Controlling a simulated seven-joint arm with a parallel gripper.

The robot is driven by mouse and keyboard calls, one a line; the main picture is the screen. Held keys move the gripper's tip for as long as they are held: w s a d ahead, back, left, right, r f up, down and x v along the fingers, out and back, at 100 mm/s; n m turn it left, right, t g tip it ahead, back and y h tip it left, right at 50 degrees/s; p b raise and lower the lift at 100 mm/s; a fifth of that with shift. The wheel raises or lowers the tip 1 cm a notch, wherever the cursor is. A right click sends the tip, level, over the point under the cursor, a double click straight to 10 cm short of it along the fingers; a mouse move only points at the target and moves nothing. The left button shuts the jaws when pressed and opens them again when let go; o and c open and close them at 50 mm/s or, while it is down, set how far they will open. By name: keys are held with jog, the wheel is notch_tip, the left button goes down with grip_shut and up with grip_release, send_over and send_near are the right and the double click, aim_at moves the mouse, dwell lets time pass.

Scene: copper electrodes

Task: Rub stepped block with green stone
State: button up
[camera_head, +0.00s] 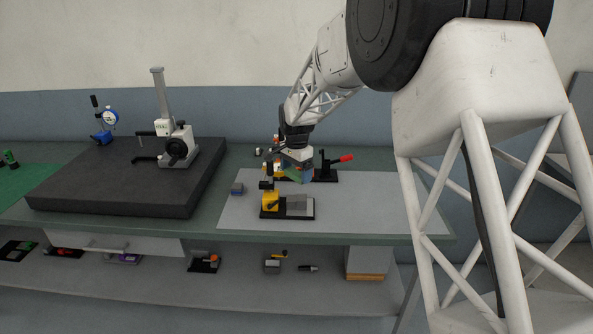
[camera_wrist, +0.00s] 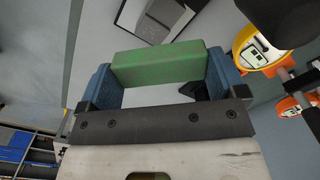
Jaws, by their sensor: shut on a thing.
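My gripper (camera_wrist: 158,78) is shut on the green stone (camera_wrist: 160,66), a long green bar held crosswise between its two blue fingers in the wrist view. In the head view my gripper (camera_head: 293,171) is above the back part of the light grey mat, and the stone is hard to make out there. The grey block, seemingly the stepped block (camera_head: 297,203), lies on a black base in front of my gripper, beside a yellow clamp (camera_head: 269,201). The block also shows at the top of the wrist view (camera_wrist: 164,12), apart from the stone. Its steps are not clear.
A clamp with a red handle (camera_head: 345,158) stands just right of my gripper. A small blue-grey piece (camera_head: 237,188) lies at the mat's left edge. A dark surface plate (camera_head: 120,185) bears a stand (camera_head: 176,146). The mat's right part (camera_head: 390,212) is clear.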

aim_at(305, 197)
jog(key=shift+f, duration=3.55)
jog(key=shift+d+f, duration=0.25)
jog(key=shift+f, duration=0.05)
jog(key=shift+d, duration=0.8)
jog(key=shift+c, duration=0.8)
jog(key=shift+d+f, duration=0.15)
jog(key=shift+d, duration=0.85)
jog(key=shift+c, duration=0.3)
jog(key=a, duration=0.4)
jog(key=shift+r, duration=4.25)
